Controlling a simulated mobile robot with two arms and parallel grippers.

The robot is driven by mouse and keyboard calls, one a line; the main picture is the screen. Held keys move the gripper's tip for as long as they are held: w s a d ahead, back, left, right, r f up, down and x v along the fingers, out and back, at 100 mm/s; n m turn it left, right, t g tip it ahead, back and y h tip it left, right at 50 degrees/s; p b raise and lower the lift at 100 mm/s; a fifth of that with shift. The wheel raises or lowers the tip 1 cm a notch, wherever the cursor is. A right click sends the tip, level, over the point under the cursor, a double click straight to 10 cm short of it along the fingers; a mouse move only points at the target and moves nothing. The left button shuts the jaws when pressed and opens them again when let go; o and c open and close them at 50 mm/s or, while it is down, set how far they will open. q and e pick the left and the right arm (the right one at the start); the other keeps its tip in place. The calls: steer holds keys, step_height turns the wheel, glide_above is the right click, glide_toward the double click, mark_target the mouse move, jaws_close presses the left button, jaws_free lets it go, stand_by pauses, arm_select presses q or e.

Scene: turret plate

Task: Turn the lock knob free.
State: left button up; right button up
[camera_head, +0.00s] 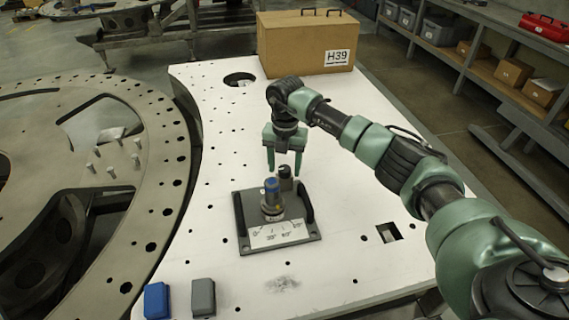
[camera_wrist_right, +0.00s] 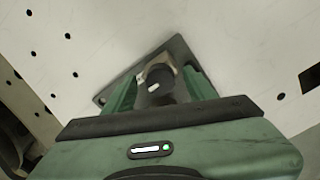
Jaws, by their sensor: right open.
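A dark fixture plate (camera_head: 295,246) lies on the white table, with a black handle on each side and a white scale label (camera_head: 278,233) at its front. A blue-topped grey cylinder (camera_head: 271,192) stands upright on it. Just behind is a short black knob (camera_head: 285,172), which seems to be the lock knob. In the right wrist view the knob (camera_wrist_right: 157,82) shows a white mark on its top. My right gripper (camera_head: 284,168) is open and points down, with one finger on each side of the knob. Contact cannot be told. My left gripper is not in view.
A blue block (camera_head: 157,300) and a grey block (camera_head: 203,297) sit at the table's front left. A cardboard box (camera_head: 305,45) marked H39 stands at the back. The white table (camera_head: 345,215) has several holes. A large metal ring (camera_head: 150,150) is on the left.

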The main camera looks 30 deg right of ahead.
jaws_close()
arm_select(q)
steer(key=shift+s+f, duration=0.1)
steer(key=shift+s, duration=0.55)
arm_select(e)
steer(key=n+b, duration=0.3)
steer(key=shift+f+n, duration=0.1)
steer(key=shift+n, duration=0.3)
steer(key=n+b, duration=0.3)
steer(key=n, duration=0.1)
steer(key=shift+n, duration=0.3)
steer(key=n+b, duration=0.2)
steer(key=n, duration=0.2)
arm_select(q)
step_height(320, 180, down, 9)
steer(key=b, duration=0.1)
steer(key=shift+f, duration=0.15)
arm_select(e)
steer(key=shift+r+n, duration=0.15)
steer(key=shift+n, duration=1.2)
steer(key=shift+r+n, duration=0.1)
steer(key=shift+n, duration=1.25)
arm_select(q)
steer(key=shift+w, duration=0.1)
arm_select(e)
steer(key=shift+w, duration=0.1)
